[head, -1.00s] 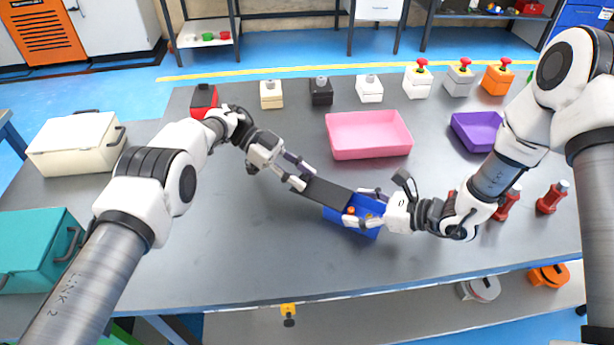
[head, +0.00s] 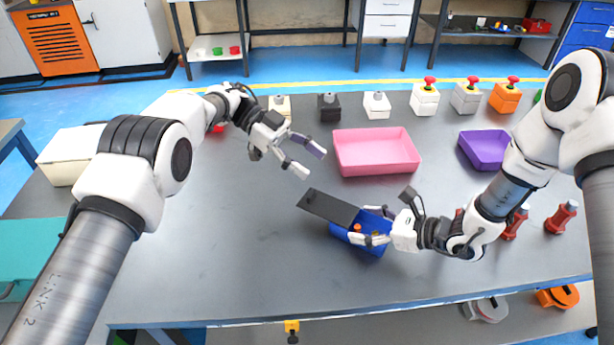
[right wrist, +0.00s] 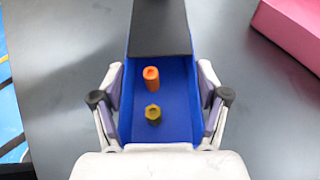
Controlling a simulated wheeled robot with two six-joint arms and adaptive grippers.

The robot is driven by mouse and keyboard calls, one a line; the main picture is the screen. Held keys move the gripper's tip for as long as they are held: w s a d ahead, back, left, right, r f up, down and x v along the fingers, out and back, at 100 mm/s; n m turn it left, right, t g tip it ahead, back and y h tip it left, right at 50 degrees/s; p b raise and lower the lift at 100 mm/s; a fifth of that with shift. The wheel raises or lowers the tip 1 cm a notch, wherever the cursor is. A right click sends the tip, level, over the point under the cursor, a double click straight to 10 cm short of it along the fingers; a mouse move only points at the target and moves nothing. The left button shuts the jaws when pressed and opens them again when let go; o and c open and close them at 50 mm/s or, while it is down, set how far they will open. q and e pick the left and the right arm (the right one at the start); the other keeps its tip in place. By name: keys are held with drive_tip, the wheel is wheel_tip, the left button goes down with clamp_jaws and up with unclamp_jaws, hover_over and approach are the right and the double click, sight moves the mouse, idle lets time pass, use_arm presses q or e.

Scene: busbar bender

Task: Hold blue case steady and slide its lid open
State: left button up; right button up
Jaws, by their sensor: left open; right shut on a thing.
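The blue case (head: 373,240) stands on the grey table with its dark lid (head: 328,207) slid partly off to the upper left. Its near end is uncovered in the right wrist view (right wrist: 176,128), where an orange piece (right wrist: 151,78) and a yellow-brown piece (right wrist: 153,114) show inside. The dark lid (right wrist: 160,27) covers the far part there. My right gripper (head: 372,225) is shut on the case, one finger along each side wall. My left gripper (head: 303,161) is open and empty, above and left of the lid, apart from it.
A pink tray (head: 376,171) sits behind the case, a purple tray (head: 487,148) at the back right. Boxes with buttons or knobs line the back edge. Red pieces (head: 560,216) stand at the right. The table left of the case is clear.

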idle(0.3)
drive_tip(key=o, duration=1.3)
drive_tip(key=shift+c, duration=0.2)
